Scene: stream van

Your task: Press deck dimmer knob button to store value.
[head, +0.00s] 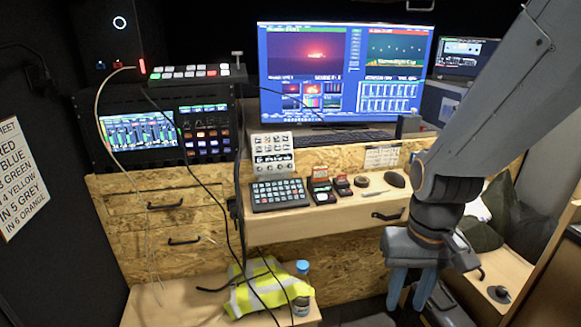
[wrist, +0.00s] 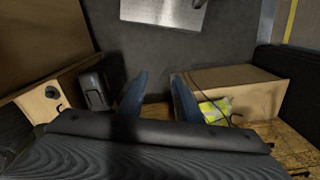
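A small black knob on a dark round base (head: 498,292) sits on the light wooden bench top at the lower right of the head view. A similar dark knob (wrist: 52,92) shows on a wooden surface at the left of the wrist view. It looks like the dimmer knob, but I read no label on it. My gripper (head: 410,300) hangs pointing down, left of the knob and well apart from it. Its two blue fingers are spread with nothing between them, as the wrist view also shows (wrist: 160,78).
The desk (head: 340,212) carries a black keypad (head: 279,194), small switch boxes and a mouse. A monitor (head: 340,68) stands behind. A yellow vest (head: 262,288) and a bottle (head: 302,285) are on the lower left bench. Loose cables hang at left. Floor below my gripper is open.

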